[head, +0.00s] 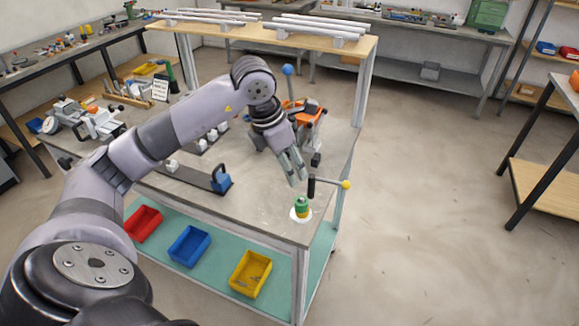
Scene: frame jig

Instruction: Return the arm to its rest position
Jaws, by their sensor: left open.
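My left arm comes in from the left and reaches over the workbench (262,205). Its gripper (297,182) points down above the right part of the bench top, and its jaws are open with nothing seen between them. My right gripper is not in view.
An orange clamp device (305,112) stands behind the gripper. A blue clamp (221,179) sits on a dark rail to the left. Red (143,222), blue (189,246) and yellow (250,273) bins are on the lower shelf. A raised shelf (345,46) spans the back. Floor at right is clear.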

